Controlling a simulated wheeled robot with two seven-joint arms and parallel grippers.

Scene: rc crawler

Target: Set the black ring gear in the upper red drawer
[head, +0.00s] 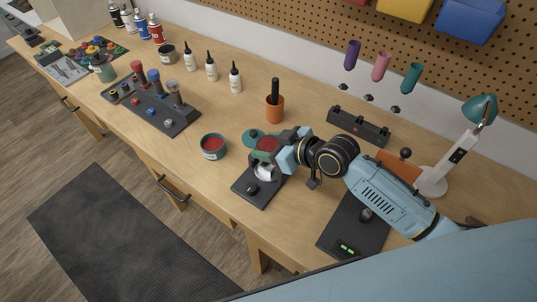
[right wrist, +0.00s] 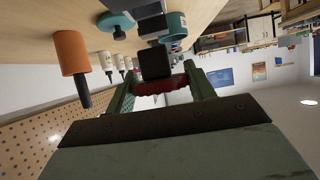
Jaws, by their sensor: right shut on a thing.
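My right gripper (head: 264,166) reaches in from the right and is low over the middle of the bench, above a small black base plate (head: 251,198). In the right wrist view its green fingers (right wrist: 159,92) are closed on a dark red thing with a jagged edge (right wrist: 155,88). A black block (right wrist: 155,62) shows just past it; I cannot tell whether it touches. I cannot make out a black ring gear for certain. No red drawer can be made out. My left gripper is not in view.
A teal tin with red inside (head: 213,147) stands left of my gripper. An orange pot (head: 275,108) stands behind. Bare wood lies between the tin and rack.

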